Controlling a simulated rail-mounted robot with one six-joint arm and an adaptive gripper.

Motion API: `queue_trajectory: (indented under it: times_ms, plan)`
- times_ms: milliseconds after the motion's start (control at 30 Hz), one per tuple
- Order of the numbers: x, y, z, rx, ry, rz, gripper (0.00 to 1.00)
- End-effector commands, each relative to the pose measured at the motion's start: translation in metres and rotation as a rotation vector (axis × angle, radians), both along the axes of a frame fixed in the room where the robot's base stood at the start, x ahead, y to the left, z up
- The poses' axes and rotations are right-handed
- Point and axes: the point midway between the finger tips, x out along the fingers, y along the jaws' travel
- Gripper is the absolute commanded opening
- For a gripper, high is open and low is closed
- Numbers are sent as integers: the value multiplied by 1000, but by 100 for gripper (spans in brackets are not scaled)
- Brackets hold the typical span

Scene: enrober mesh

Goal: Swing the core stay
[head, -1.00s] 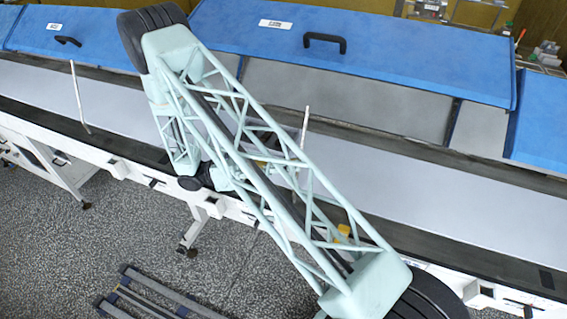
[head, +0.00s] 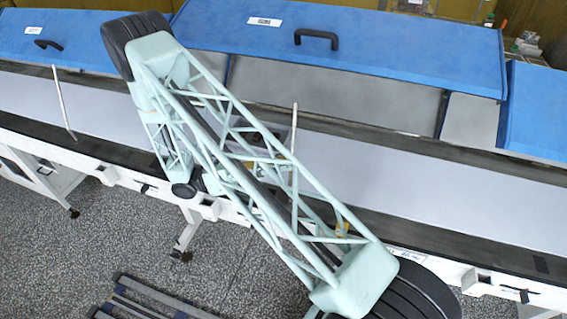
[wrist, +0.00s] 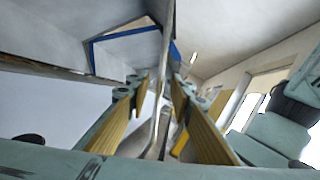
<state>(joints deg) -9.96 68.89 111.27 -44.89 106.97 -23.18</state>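In the head view, a thin pale rod (head: 64,104) leans upright at the machine's left part. A second pale rod (head: 294,138) stands behind my lattice arm near the middle. I cannot tell from the head view which is the core stay. In the wrist view, a slim grey metal rod (wrist: 166,50) runs from the top down between the fingers of my gripper (wrist: 160,88). The yellow-padded fingers stand apart on either side of it, with gaps showing; I see no clear contact.
Blue lids (head: 350,45) with black handles cover the machine's back. A long pale belt surface (head: 430,190) runs along its front. A slatted dark frame (head: 150,298) lies on the speckled floor. My lattice arm crosses over the machine's front edge.

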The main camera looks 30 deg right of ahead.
Motion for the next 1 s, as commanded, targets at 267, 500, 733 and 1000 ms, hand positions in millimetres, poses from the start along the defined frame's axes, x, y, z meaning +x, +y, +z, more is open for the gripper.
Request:
queue_trajectory:
  times_ms: [267, 500, 733, 1000]
  plan:
    - [0, 0, 0, 1, 0, -2, 20]
    - [5, 7, -3, 0, -1, -1, 20]
    - [17, 25, -10, 0, -1, 1, 20]
    - [34, 48, -18, 0, -1, 0, 20]
